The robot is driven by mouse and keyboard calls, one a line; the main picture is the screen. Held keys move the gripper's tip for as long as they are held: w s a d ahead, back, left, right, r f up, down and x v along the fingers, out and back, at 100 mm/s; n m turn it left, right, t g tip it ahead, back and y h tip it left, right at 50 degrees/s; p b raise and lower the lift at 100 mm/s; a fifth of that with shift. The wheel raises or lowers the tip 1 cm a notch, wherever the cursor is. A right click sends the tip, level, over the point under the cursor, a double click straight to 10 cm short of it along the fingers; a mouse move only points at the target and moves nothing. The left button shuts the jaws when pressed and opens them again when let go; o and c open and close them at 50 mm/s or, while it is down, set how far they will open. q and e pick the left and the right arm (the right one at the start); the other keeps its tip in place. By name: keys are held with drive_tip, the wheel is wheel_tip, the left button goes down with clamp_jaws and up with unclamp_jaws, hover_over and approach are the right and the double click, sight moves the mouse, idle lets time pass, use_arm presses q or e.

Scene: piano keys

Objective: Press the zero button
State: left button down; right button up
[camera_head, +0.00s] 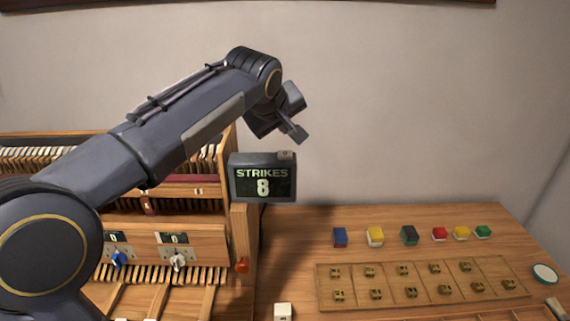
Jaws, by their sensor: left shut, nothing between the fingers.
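A dark counter box (263,186) reads "STRIKES 8" and stands at the right end of the wooden piano action. A small pale button (286,155), with a mark that looks like a 0, sits on its top right corner. My left gripper (300,137) is shut and empty, tilted down, and shows a little above and right of the button. A gap shows between them in the picture; the depth between them is hard to tell. My right gripper is out of view.
On the table (300,235) are several coloured blocks (375,237), a wooden tray (330,298), a white cube (283,311) and a round disc (545,273).

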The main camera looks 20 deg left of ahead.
sight(284, 156)
use_arm(q)
drive_tip(key=shift+f+b, duration=1)
drive_tip(key=shift+f, duration=0.7)
idle(0.6)
drive_tip(key=shift+f+b, duration=0.35)
drive_tip(key=shift+f, duration=0.05)
drive_tip(key=shift+f+b, duration=0.45)
idle(0.5)
drive_tip(key=shift+r, duration=0.1)
drive_tip(key=shift+r+p, duration=0.75)
wheel_tip(284, 156, up, 5)
drive_tip(key=p, duration=0.4)
drive_tip(key=shift+r, duration=0.1)
